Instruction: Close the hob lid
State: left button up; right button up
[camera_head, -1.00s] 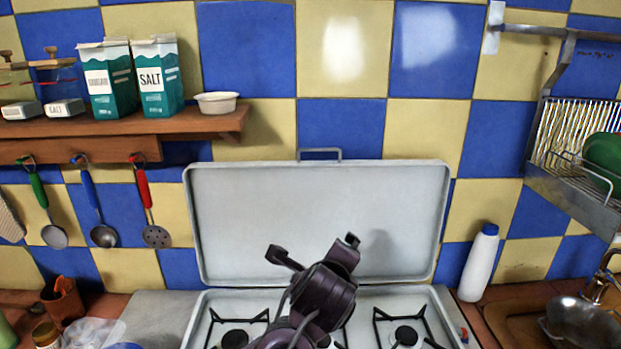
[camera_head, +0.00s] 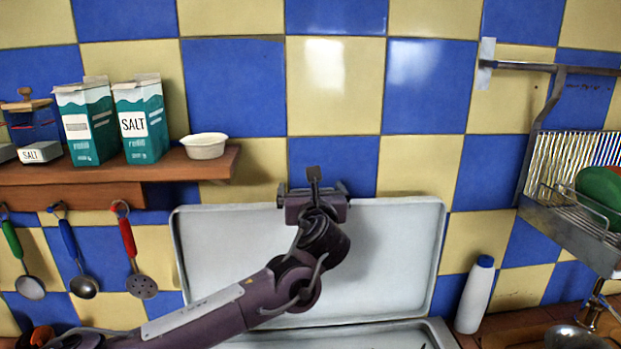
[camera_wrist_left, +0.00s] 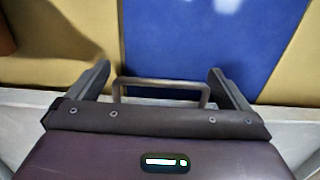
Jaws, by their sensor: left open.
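The hob lid (camera_head: 395,245) is a pale grey panel standing upright against the tiled wall, behind the hob (camera_head: 420,335). Its top edge carries a grey bar handle (camera_wrist_left: 160,84), seen in the left wrist view. My left gripper (camera_head: 313,178) is at the lid's top edge, in front of the handle in the head view. In the left wrist view the open fingers (camera_wrist_left: 160,80) stand one on each side of the handle, with gaps between them and it. The gripper hides the handle in the head view. My right gripper is not in view.
A wooden shelf (camera_head: 215,165) with salt cartons (camera_head: 140,120) and a white bowl (camera_head: 205,146) is at the left, with utensils (camera_head: 130,255) hanging below. A white bottle (camera_head: 475,295) stands right of the lid. A dish rack (camera_head: 570,215) is at the far right.

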pick_arm(q)
jog(key=shift+w+p, duration=0.3)
jog(key=shift+w, duration=0.55)
